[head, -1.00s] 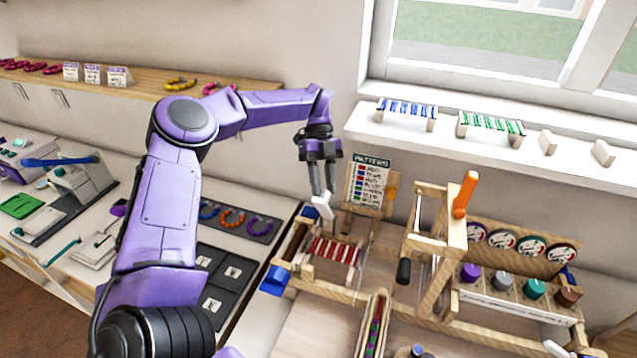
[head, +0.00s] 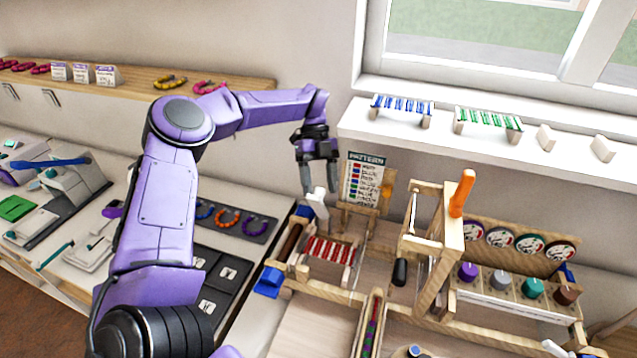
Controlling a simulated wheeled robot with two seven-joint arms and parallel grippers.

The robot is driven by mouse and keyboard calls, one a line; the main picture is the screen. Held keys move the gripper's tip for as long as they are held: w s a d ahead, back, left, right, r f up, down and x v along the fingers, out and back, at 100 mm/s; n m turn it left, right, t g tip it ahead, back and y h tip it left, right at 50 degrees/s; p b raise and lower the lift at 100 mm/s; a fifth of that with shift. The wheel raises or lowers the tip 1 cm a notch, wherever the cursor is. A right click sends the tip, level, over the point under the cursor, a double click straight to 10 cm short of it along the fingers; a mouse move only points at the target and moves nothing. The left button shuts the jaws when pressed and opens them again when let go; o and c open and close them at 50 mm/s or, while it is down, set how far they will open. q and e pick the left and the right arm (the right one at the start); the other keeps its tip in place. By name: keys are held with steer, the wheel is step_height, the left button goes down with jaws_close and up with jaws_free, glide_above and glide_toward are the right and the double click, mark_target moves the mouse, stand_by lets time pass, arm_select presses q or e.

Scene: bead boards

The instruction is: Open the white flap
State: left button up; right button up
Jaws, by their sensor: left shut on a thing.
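The white flap (head: 317,204) is a small white piece at the back left of the wooden bead board (head: 312,318), above a rack of red bead rods (head: 329,250). My left gripper (head: 319,192) comes down from above and is shut on the white flap, its dark fingers pointing downward. The fingers cover part of the flap, so its hinge and exact angle are hard to tell. My right gripper is not in view.
A pattern card (head: 363,181) stands just behind and right of the flap. A wooden frame with an orange handle (head: 462,193) rises to the right. A blue block (head: 269,281) sits at the board's left edge.

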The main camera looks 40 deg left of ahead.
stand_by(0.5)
arm_select(q)
steer(key=p+v, duration=0.2)
steer(key=v, duration=0.8)
steer(key=shift+a+r, duration=0.2)
steer(key=shift+w, duration=0.2)
